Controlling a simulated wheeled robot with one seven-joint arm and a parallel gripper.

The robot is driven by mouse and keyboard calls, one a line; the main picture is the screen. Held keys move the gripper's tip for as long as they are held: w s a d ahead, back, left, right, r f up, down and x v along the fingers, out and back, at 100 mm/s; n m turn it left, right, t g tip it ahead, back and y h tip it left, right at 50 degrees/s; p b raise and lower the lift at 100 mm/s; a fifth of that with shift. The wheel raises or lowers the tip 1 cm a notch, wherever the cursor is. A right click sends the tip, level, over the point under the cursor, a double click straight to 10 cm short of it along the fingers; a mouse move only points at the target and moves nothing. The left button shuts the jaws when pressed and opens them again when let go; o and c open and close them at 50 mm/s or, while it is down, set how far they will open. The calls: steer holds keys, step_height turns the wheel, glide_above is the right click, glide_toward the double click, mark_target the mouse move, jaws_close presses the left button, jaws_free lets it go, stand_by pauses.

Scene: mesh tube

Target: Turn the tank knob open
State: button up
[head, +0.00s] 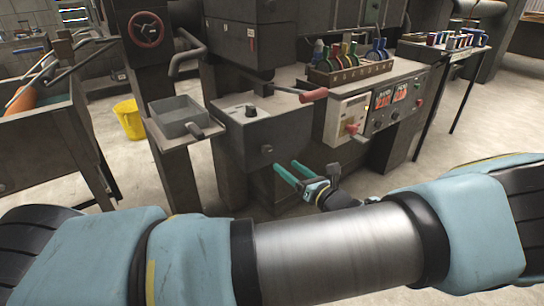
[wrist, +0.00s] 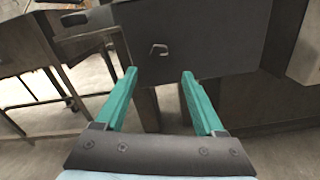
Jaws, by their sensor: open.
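A dark box-shaped tank (head: 290,132) stands in the middle of the head view, and its front face (wrist: 215,40) fills the upper middle of the wrist view. A small knob (head: 267,150) sticks out of that face; it shows in the wrist view as a small metal loop-like fitting (wrist: 158,49). My gripper (head: 284,164) has green fingers and is open and empty. It is just in front of the tank, low and right of the knob in the head view. In the wrist view the knob lies beyond the gap between the fingertips (wrist: 160,72), apart from them.
A red-handled lever (head: 313,95) and a black dial (head: 250,110) are on top of the tank. A control panel (head: 392,105) is to the right, with a rack of coloured tools (head: 350,68) above. A grey tray (head: 180,115) and yellow bucket (head: 129,119) are left.

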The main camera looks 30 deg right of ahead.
mark_target(268, 152)
steer(key=w, duration=0.3)
steer(key=w+a+p, duration=0.1)
steer(key=w, duration=0.4)
steer(key=shift+w+a, duration=0.35)
steer(key=shift+a, duration=0.05)
steer(key=shift+c, duration=0.2)
jaws_close()
